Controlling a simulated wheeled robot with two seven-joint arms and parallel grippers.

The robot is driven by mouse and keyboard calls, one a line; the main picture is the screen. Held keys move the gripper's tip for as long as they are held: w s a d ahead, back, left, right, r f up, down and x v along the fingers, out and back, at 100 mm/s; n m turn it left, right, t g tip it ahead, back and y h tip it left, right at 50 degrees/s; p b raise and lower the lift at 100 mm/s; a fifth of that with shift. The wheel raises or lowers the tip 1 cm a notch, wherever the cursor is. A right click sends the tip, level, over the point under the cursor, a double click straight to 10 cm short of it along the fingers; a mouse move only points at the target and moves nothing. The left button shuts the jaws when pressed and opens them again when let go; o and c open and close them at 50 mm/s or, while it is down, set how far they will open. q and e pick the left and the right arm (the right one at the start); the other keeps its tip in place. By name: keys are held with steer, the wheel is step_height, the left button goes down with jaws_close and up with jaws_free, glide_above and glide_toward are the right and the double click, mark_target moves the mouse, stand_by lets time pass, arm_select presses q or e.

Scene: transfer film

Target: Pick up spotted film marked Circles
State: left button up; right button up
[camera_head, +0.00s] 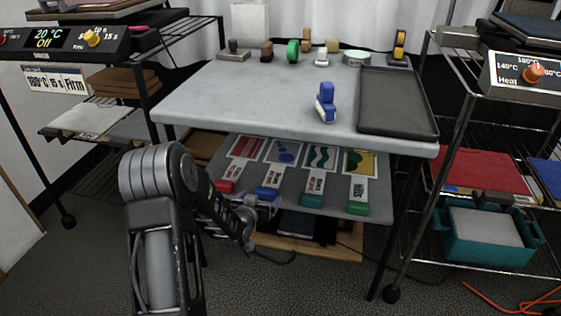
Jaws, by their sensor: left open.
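Several films lie side by side on the lower shelf (337,200) of the grey table. The spotted film (284,152) has blue dots on a pale sheet, a white label too small to read surely, and a blue end block (268,193) at the front. To its left is a red striped film (247,147). To its right are a teal wavy film (321,157) and a film with a green and yellow picture (359,163), labelled Hills. My left gripper (262,207) is open at the front of the shelf, close to the blue block; contact cannot be told. My right gripper is out of view.
The grey tabletop (250,95) overhangs the films. On it are a blue stamp-like tool (326,103), a dark tray (397,101) and several small items at the back. Wire racks stand on both sides. The right rack holds a heat control (525,75) and a teal tub (485,243).

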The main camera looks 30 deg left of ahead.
mark_target(265, 191)
arm_select(q)
steer(key=b+x, duration=0.2)
steer(key=x, duration=0.3)
steer(key=shift+w+r, duration=0.1)
steer(key=shift+w, duration=0.05)
stand_by(0.4)
steer(key=c, duration=1.5)
steer(key=shift+r, duration=0.2)
